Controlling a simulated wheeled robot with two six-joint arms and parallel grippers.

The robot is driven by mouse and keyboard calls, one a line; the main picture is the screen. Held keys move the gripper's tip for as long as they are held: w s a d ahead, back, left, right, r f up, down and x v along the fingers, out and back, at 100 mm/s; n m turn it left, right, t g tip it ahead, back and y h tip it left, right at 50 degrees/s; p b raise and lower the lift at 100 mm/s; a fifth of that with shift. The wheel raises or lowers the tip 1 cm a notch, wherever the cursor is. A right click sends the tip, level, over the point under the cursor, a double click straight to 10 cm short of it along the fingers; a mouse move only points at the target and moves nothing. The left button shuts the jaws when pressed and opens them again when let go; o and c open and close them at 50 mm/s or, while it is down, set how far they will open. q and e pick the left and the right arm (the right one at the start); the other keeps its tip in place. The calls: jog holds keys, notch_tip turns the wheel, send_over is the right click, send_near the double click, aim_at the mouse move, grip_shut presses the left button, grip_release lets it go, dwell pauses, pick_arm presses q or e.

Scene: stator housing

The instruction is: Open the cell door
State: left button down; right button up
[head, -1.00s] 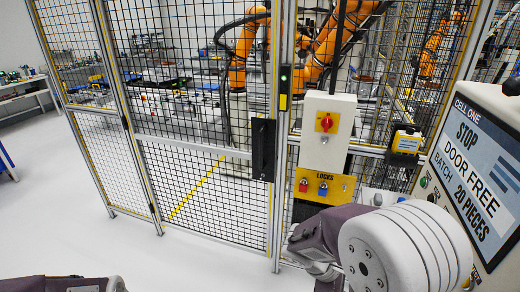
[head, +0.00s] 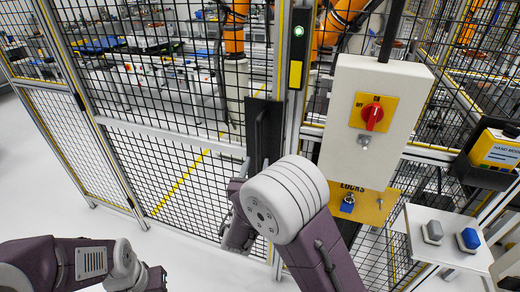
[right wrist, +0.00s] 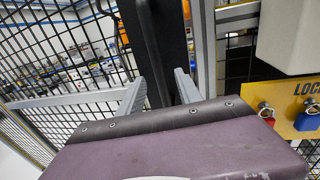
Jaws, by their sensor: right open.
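The cell door (head: 185,140) is a black mesh panel in a grey frame and looks shut. Its black handle (head: 262,130) is upright on a dark plate by the post on the right, and it also shows in the right wrist view (right wrist: 150,35). My right arm covers the handle's lower part in the head view. In the right wrist view my right gripper (right wrist: 158,92) is open, its two grey fingers apart with the handle's lower part between them in the picture. I cannot tell whether they touch it. My left arm is at the lower left, its fingers out of view.
A white box with a red rotary switch (head: 372,115) stands right of the handle. Below it a yellow locks board (head: 375,205) bears a blue padlock (head: 348,203); a red padlock (right wrist: 266,112) shows in the wrist view. A green light (head: 299,31) is on the post. The floor at left is clear.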

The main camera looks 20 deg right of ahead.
aim_at(259, 151)
jog(key=p+x, duration=0.2)
jog(key=x, duration=0.5)
jog(key=shift+a+r, duration=0.1)
jog(key=shift+r, duration=0.1)
jog(key=shift+w, duration=0.45)
pick_arm(q)
jog(key=shift+s+a+r, duration=0.1)
jog(key=shift+s+r, duration=0.05)
jog(key=shift+r, duration=0.4)
jog(key=shift+s+a+r, duration=0.1)
jog(key=shift+s+r, duration=0.05)
jog(key=shift+r, duration=0.35)
pick_arm(e)
jog(key=shift+w, duration=0.15)
grip_shut()
